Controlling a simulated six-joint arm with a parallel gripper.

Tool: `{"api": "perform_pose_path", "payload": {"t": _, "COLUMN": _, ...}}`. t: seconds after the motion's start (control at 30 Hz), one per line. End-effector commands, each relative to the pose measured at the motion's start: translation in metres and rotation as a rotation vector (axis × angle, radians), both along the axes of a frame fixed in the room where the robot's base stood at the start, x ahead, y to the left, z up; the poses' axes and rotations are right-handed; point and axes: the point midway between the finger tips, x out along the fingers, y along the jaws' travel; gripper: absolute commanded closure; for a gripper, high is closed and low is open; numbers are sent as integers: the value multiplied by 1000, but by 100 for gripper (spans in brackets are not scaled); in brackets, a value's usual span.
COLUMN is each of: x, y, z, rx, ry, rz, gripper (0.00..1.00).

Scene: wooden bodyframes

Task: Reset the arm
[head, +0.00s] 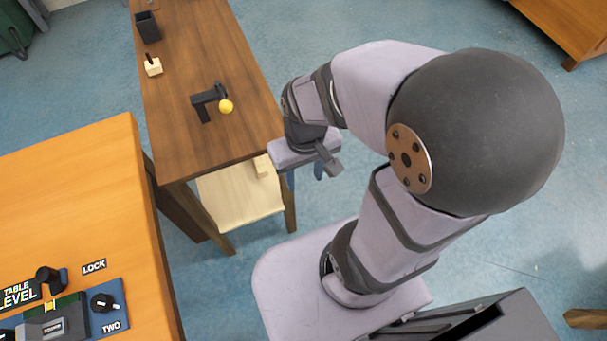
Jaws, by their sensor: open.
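My gripper (318,168) points down at the right front corner of the dark wooden table (185,85), over the gap beside it. Its dark fingers are partly hidden behind the grey hand, and they look apart. I see nothing held between them.
On the dark table are a black bracket (203,101), a yellow ball (226,106), a pale block (153,66) and a dark cup (148,27). A pale lower shelf (240,200) sits beneath. An orange table (80,200) with a control panel (70,318) stands left.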

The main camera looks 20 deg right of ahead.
Motion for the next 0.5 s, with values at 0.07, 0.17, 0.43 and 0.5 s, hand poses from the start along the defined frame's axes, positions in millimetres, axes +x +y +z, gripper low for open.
{"api": "perform_pose_path", "payload": {"t": 0.07, "x": -5, "y": -3, "z": 1, "rx": 5, "ry": 18, "rz": -19, "gripper": 58}}
{"api": "perform_pose_path", "payload": {"t": 0.17, "x": -7, "y": -3, "z": 1, "rx": 6, "ry": 25, "rz": -25, "gripper": 58}}
{"api": "perform_pose_path", "payload": {"t": 0.43, "x": -6, "y": -3, "z": 3, "rx": 6, "ry": 23, "rz": -22, "gripper": 58}}
{"api": "perform_pose_path", "payload": {"t": 0.5, "x": -6, "y": -3, "z": 7, "rx": 6, "ry": 23, "rz": -22, "gripper": 58}}
